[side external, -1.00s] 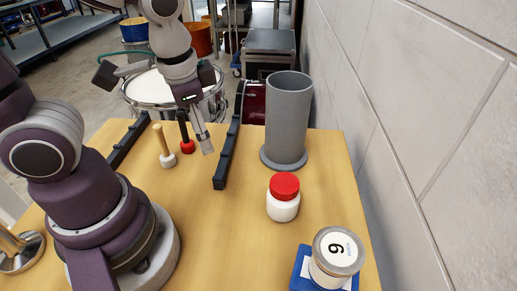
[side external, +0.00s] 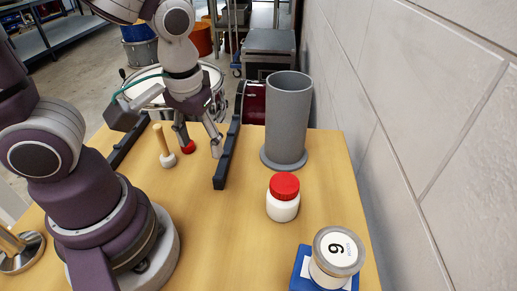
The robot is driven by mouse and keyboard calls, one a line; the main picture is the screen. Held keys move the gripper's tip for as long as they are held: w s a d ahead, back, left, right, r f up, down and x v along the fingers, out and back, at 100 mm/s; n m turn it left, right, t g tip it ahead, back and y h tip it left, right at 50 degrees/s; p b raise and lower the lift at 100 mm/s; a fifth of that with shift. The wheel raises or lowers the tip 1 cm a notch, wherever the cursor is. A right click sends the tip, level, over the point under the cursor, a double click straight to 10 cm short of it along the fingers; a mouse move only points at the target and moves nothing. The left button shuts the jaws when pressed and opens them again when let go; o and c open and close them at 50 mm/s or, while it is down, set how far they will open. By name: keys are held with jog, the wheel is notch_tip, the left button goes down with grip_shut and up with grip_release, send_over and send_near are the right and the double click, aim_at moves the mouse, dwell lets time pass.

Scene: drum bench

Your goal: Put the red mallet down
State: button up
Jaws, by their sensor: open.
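The red mallet (side external: 188,147) shows only its red head, low on the bench between the two black rails. Its handle is hidden behind my gripper. My gripper (side external: 200,148) is open, pointing down, with its fingers spread apart. The left finger is in front of or right beside the red mallet, and I cannot tell whether it touches. The right finger is near the right-hand black rail. Nothing shows held between the fingers.
A mallet with a white head and wooden handle (side external: 165,150) stands just left of the red one. Black rails (side external: 227,158) flank them. A grey cylinder (side external: 288,115), a red-lidded jar (side external: 283,198) and a can on a blue base (side external: 337,254) stand right. The front middle is clear.

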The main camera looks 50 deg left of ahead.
jog(key=a+f+n+g+y, duration=0.1)
jog(key=f+y, duration=0.1)
jog(key=s+a+f+n+g+y, duration=0.1)
jog(key=f+n+y, duration=0.1)
jog(key=s+a+f+n+y, duration=0.1)
jog(key=f+n+y, duration=0.1)
jog(key=shift+s+f+g+y, duration=0.15)
jog(key=shift+f+g+y, duration=0.15)
jog(key=shift+f+g, duration=0.1)
jog(key=a+n+y, duration=0.1)
jog(key=a+t+y, duration=0.1)
jog(key=y, duration=0.1)
jog(key=a+n+y, duration=0.1)
jog(key=y, duration=0.1)
jog(key=shift+w+a+f+n+t, duration=0.2)
jog(key=shift+f+n+t, duration=0.1)
jog(key=shift+t, duration=0.1)
jog(key=w+a+t+y, duration=0.1)
jog(key=w+a+t, duration=0.1)
jog(key=a, duration=0.1)
jog(key=w+a+r+t+y, duration=0.1)
jog(key=w+a+t, duration=0.1)
jog(key=a, duration=0.2)
jog(key=w+a+n+t+y, duration=0.1)
jog(key=w+a+y, duration=0.1)
jog(key=a, duration=0.2)
jog(key=shift+a+r+t, duration=0.25)
jog(key=shift+r+t, duration=0.05)
jog(key=shift+t, duration=0.1)
grip_shut()
